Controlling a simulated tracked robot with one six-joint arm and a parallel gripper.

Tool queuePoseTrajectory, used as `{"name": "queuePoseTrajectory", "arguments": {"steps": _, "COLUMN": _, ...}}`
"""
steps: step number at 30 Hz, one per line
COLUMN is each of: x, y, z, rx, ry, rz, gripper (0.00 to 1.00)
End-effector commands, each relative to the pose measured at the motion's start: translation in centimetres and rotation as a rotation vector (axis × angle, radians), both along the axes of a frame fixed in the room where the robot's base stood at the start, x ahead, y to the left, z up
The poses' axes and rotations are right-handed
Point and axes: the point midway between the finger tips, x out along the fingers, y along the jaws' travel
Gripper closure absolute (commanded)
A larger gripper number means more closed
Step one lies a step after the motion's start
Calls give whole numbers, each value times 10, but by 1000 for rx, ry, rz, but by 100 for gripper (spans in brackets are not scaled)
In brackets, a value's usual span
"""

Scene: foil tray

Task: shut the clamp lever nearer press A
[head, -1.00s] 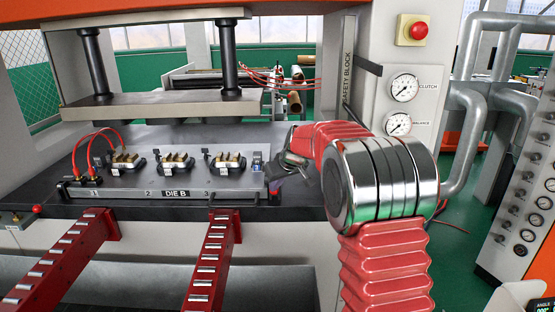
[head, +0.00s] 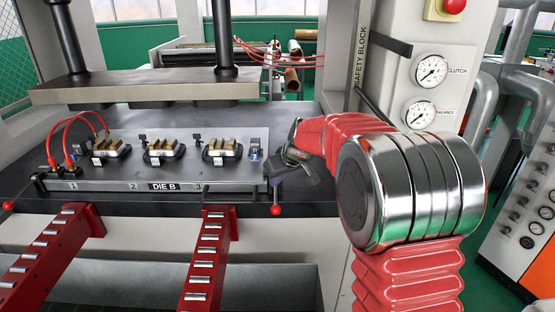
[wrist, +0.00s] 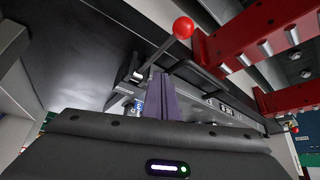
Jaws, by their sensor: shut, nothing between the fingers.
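One clamp lever, a thin silver rod with a red ball knob (head: 275,210), is at the right front corner of the die marked DIE B (head: 225,184). Its knob and rod (wrist: 183,27) show large in the wrist view, slanting up and right from a small pivot. A second red knob (head: 8,206) is at the die's left end. My gripper (head: 280,177) is by the right lever's pivot. In the wrist view its purple fingers (wrist: 160,82) are together and empty, beside the rod's lower end. Contact cannot be told. No press A label shows.
Two red roller rails (head: 210,250) stick out in front of the bed. Red hoses (head: 68,135) rise at the die's left. The press upright (head: 425,60) with gauges stands at the right. Bare dark bed (head: 310,195) lies right of the die.

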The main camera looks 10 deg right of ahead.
Motion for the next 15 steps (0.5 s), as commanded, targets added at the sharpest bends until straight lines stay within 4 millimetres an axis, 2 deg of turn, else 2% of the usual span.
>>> {"name": "queuePoseTrajectory", "arguments": {"steps": 15, "x": 1, "y": -4, "z": 38, "rx": 1, "ry": -3, "rz": -6, "gripper": 100}}
